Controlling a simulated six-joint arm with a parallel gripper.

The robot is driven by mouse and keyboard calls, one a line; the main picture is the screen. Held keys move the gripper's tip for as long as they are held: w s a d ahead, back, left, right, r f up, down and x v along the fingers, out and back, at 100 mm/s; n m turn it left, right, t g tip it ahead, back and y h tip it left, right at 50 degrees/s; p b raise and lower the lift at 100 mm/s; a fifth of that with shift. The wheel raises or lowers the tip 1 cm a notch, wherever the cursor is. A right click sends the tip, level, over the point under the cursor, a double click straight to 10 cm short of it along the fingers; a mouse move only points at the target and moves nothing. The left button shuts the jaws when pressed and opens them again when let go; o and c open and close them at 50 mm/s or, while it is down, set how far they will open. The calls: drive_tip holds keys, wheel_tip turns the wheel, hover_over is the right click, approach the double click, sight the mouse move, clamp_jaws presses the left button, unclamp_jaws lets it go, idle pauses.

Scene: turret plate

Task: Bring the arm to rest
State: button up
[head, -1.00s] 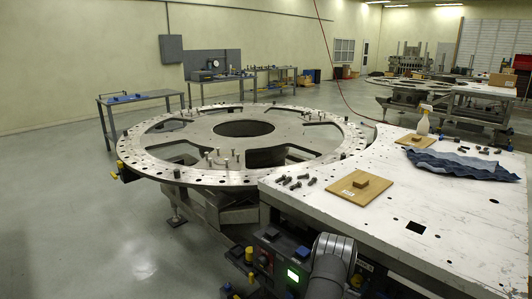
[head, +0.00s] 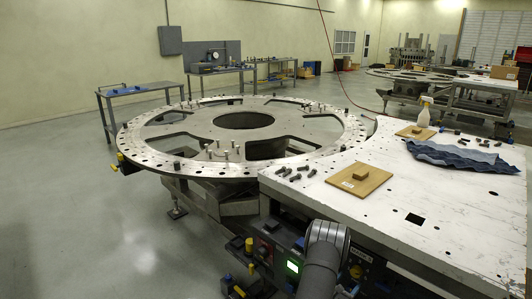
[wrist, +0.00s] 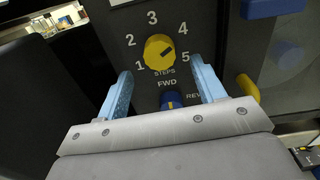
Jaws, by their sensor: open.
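My gripper (wrist: 161,66) shows in the wrist view, open and empty. Its two pale blue fingers stand apart in front of a dark control panel (wrist: 232,65). A yellow dial (wrist: 158,47), numbered 1 to 5 and marked STEPS, shows between and beyond the fingertips. Its dark mark lies on the upper right, about toward 4 or 5. A blue knob (wrist: 170,99) between FWD and REV labels is partly hidden by the gripper body. In the head view my arm (head: 325,245) is at the front edge of the white table, and my gripper is hidden there.
The round turret plate (head: 193,120) stands left of the white table (head: 450,200). On the table are a wooden board (head: 375,187) with a block, several dark bolts (head: 296,173), a blue cloth (head: 460,158) and a spray bottle (head: 424,112). Open floor lies at left.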

sight(354, 274)
drive_tip(key=x, duration=0.5)
drive_tip(key=shift+w, duration=0.1)
drive_tip(key=n, duration=0.3)
drive_tip(key=shift+n, duration=0.4)
drive_tip(key=n, duration=2.2)
drive_tip(key=shift+n, duration=0.3)
idle(1.8)
